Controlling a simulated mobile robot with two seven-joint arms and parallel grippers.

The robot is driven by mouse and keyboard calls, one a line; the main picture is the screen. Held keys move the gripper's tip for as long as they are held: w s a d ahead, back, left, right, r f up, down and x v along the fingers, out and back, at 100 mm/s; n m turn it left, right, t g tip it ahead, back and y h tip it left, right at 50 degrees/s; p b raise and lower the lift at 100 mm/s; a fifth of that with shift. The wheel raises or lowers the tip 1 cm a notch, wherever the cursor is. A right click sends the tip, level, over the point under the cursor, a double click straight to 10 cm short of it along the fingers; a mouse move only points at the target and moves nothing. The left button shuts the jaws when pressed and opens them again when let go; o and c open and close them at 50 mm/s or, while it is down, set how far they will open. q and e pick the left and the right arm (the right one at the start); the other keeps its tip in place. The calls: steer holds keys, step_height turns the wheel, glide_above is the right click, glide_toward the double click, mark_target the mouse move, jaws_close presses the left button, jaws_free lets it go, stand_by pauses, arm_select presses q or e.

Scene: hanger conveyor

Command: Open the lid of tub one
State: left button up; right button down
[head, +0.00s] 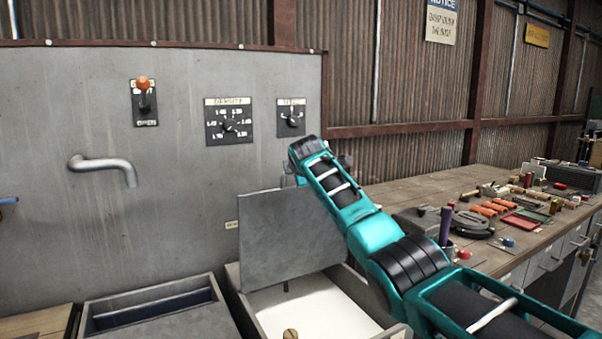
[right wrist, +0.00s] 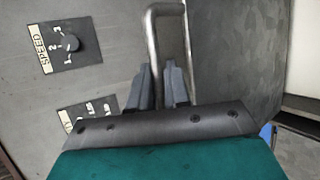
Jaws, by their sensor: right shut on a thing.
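A grey flat lid (head: 285,240) stands steeply raised over a tub (head: 391,331) in the head view. The tub is open to view and shows a white content inside. My right arm reaches in from the right, and its wrist is by the lid's upper right corner. In the right wrist view, my right gripper (right wrist: 157,82) is shut on one leg of a metal loop handle (right wrist: 153,35) on the grey lid (right wrist: 235,50). The gripper fingers are mostly hidden in the head view. My left gripper is not in view.
A second tub (head: 150,304) stands to the left. The wall panel behind carries a spout (head: 105,165), an orange-knobbed lever (head: 143,86) and two dials, one labelled SPEED (right wrist: 70,43) in the wrist view. A workbench (head: 400,195) with several tools runs along the right.

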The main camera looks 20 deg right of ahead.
steer(key=shift+w, duration=0.1)
stand_by(0.3)
steer(key=c, duration=1.2)
jaws_free()
steer(key=shift+o, duration=0.2)
steer(key=b+v, duration=0.1)
steer(key=v, duration=1.2)
steer(key=shift+b, duration=0.4)
steer(key=shift+f, duration=0.1)
